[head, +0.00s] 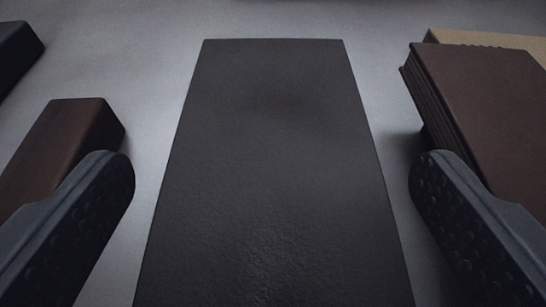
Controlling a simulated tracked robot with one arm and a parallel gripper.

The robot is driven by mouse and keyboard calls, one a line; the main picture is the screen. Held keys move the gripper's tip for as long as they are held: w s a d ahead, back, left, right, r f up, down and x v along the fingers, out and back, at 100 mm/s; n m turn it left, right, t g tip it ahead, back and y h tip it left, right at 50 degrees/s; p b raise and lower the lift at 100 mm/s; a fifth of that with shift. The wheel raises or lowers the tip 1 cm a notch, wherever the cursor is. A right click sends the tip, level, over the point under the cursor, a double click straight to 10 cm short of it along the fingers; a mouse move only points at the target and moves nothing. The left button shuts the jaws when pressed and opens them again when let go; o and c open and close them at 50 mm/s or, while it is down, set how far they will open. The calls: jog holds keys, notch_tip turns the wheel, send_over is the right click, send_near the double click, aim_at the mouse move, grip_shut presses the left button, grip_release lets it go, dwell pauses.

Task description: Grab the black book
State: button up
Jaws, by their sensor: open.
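The black book (272,170) is a dark slab with a lightly textured face, in the middle of the head view. It narrows toward the top of the picture, and its near end runs out of the bottom edge. My gripper (272,190) is open, with one dark, dimpled finger on each side of the book. A strip of grey surface shows between each fingertip and the book, so neither appears to touch it. The lower parts of both fingers are cut off by the picture's edge.
A dark brown wooden block (62,145) lies at the left, partly behind the left finger. A brown book (485,110) is close at the right, with a tan item (480,38) behind it. A dark object (15,55) is at the upper left. The grey surface (160,60) is otherwise clear.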

jog(key=c, duration=1.1)
jog(key=shift+r, duration=0.1)
jog(key=shift+c, duration=0.2)
